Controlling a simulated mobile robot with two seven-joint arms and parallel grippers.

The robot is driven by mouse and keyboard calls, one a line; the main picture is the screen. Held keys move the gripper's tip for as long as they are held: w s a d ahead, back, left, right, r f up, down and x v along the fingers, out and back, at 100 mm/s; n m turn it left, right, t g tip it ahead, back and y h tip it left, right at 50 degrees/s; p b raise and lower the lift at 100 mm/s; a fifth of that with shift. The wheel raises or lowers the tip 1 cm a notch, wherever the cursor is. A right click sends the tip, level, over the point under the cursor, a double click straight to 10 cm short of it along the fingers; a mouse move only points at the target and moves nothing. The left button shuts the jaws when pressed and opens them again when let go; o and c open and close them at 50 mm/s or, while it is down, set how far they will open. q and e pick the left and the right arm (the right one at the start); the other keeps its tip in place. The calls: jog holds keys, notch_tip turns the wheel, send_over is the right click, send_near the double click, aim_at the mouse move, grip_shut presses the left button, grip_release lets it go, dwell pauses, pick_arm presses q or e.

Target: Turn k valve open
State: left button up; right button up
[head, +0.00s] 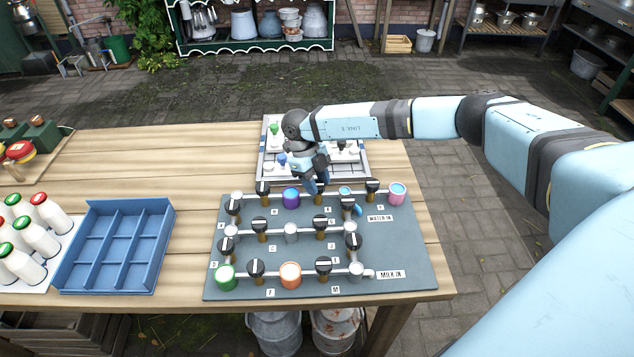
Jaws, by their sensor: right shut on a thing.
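A grey valve board (300,262) lies on the wooden table, with silver pipes and several black round knobs with white bars. My right gripper (317,184) reaches down from the right to the board's far pipe row. It is shut on a valve knob there, which its fingers mostly hide. A brass valve stem (319,201) shows just below the fingers. The small letter tags are hard to read, so I cannot tell for sure which valve is k. The knob's bar direction is hidden. My left gripper is not in view.
A white panel (270,160) with coloured knobs lies behind the board, partly behind my right arm. A purple cup (291,197) and a pink cup (397,193) flank the gripper. A blue divided tray (113,245) and milk bottles (36,233) stand left.

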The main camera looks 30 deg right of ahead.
dwell(0.3)
jog(key=o, duration=0.9)
jog(key=b+v, duration=0.2)
jog(key=v, duration=1.2)
